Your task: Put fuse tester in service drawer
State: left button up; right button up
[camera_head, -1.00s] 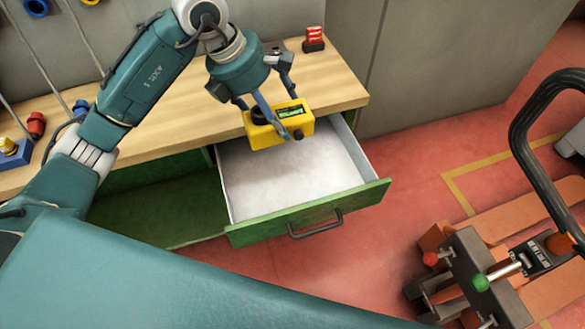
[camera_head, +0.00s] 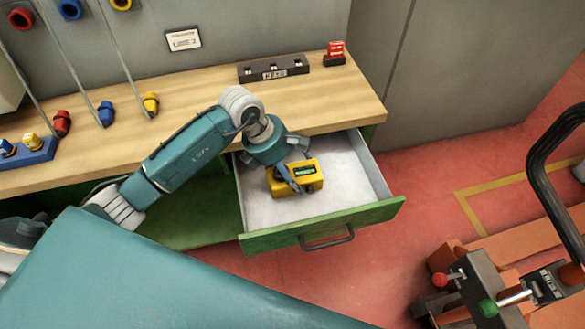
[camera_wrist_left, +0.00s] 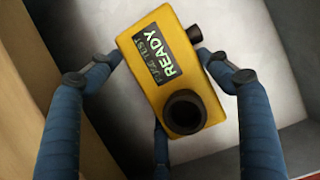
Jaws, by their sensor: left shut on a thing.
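The fuse tester (camera_head: 309,174) is a yellow box with a dark screen and a black round port. In the left wrist view the fuse tester (camera_wrist_left: 172,75) shows a green READY display. My left gripper (camera_head: 290,180) is shut on it, with blue fingers around its sides. The tester is inside the outline of the open service drawer (camera_head: 325,230), towards its left part. The drawer has a pale floor and a green front with a dark handle. I cannot tell whether the tester touches the drawer floor. My right gripper does not show.
A wooden worktop (camera_head: 200,110) lies behind the drawer. On it are a dark block strip (camera_head: 273,69), a red device (camera_head: 335,53), and coloured plugs on cables. An orange pallet truck (camera_head: 490,290) stands at the right. The drawer's right part is clear.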

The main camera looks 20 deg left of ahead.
pick_arm(q)
jog(key=shift+w, duration=0.1)
jog(key=shift+f, duration=0.2)
jog(key=o, duration=1.5)
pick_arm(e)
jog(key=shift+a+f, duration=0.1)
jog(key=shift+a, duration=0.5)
pick_arm(q)
jog(key=shift+r, duration=0.1)
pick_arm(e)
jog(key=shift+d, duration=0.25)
pick_arm(q)
jog(key=shift+r, duration=0.25)
jog(key=b+v, duration=0.1)
jog(key=v, duration=1)
jog(key=shift+s+a+r, duration=0.2)
jog(key=shift+s+r, duration=0.05)
jog(key=shift+r, duration=0.05)
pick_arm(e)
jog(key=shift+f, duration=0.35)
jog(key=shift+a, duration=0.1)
